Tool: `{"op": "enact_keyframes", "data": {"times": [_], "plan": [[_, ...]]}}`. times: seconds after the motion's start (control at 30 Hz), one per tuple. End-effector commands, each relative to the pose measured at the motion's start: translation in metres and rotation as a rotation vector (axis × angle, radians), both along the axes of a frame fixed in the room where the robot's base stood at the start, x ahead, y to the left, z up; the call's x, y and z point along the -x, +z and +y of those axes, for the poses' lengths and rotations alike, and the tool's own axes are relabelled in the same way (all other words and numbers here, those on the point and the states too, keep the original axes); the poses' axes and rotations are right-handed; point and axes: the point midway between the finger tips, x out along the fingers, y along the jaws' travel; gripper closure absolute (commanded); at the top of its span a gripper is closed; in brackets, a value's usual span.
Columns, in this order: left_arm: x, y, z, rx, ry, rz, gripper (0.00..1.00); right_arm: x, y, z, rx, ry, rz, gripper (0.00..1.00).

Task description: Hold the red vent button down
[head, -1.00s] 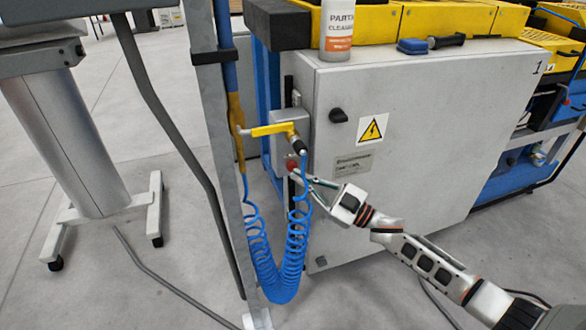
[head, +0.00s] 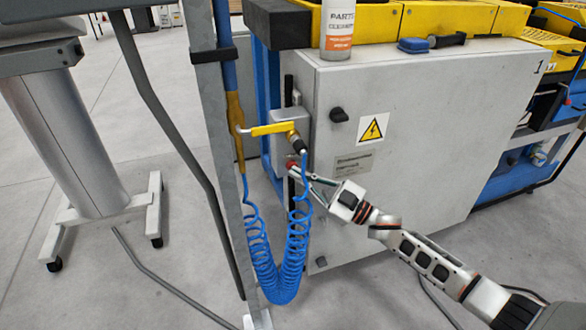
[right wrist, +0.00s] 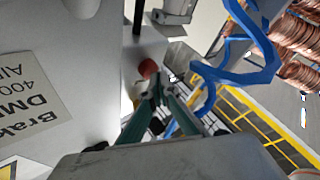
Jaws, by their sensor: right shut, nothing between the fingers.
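The red vent button (head: 292,164) sits low on the grey valve box at the left edge of the cabinet. It also shows in the right wrist view as a red knob (right wrist: 148,68) just beyond the fingertips. My right gripper (head: 303,170) is shut and empty, with its tips at the button. In the right wrist view the tips (right wrist: 155,88) overlap the button's lower edge; I cannot tell whether the button is pressed in. The yellow valve lever (head: 270,130) lies level, pointing left, above the button. My left gripper is not in view.
A blue coiled hose (head: 275,265) hangs beside the button and my gripper. A metal post (head: 228,180) stands left of it. Open floor lies at the lower left.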

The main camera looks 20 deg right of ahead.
Motion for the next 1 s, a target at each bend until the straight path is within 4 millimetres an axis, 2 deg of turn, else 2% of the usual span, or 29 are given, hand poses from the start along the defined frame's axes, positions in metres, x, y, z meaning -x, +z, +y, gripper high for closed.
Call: {"op": "enact_keyframes", "data": {"times": [1.0], "plan": [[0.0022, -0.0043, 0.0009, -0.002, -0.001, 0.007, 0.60, -0.0074, 0.0000, -0.0002, 0.001, -0.002, 0.000, 1.00]]}}
